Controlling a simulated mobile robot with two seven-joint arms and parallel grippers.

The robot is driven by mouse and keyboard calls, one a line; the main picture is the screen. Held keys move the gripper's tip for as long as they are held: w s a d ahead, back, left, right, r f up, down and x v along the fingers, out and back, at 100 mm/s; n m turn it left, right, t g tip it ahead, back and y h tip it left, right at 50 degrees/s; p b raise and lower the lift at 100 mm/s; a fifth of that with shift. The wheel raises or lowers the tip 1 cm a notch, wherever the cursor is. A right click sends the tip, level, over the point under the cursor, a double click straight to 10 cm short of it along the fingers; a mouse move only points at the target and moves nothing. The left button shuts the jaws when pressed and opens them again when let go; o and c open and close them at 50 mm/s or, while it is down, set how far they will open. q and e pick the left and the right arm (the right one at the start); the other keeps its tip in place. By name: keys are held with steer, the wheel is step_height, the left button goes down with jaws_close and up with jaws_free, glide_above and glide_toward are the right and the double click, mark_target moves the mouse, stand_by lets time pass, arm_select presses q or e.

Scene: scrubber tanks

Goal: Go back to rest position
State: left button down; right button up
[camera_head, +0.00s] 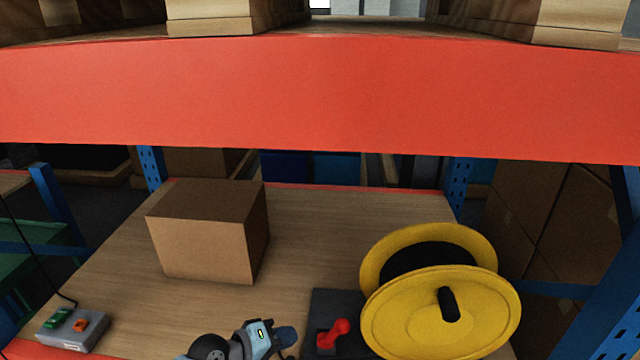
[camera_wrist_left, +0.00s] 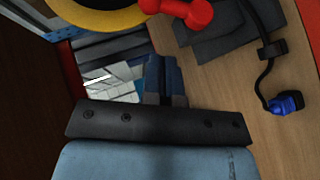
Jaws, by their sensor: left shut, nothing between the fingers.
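My left gripper (camera_head: 286,338) shows at the bottom middle of the head view, over the wooden shelf (camera_head: 310,240). In the left wrist view its two dark blue fingers (camera_wrist_left: 164,72) are together with nothing between them. A red handle (camera_head: 333,333) on a dark base stands just right of the gripper in the head view. The red handle also shows at the top of the left wrist view (camera_wrist_left: 178,10), apart from the fingers. My right gripper is not in view.
A yellow spool (camera_head: 400,322) stands right of the handle. A cardboard box (camera_head: 205,245) sits at the back left. A grey button box (camera_head: 72,328) is at the front left. An orange beam (camera_head: 320,98) crosses above the shelf. A blue plug (camera_wrist_left: 287,103) on a black cable lies at right.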

arm_select(q)
steer(key=s+a+f+m+t+y, duration=0.1)
steer(key=s+a+f+m+y, duration=0.2)
steer(key=s, duration=0.8)
steer(key=s+a+f+m+t+y, duration=0.2)
steer(key=s+a+f+m+y, duration=0.1)
steer(key=s+a+f+y, duration=0.2)
steer(key=s+a+f, duration=0.2)
steer(key=s+f, duration=0.2)
steer(key=s, duration=0.2)
steer(key=shift+f+m, duration=0.25)
steer(key=shift+m, duration=0.15)
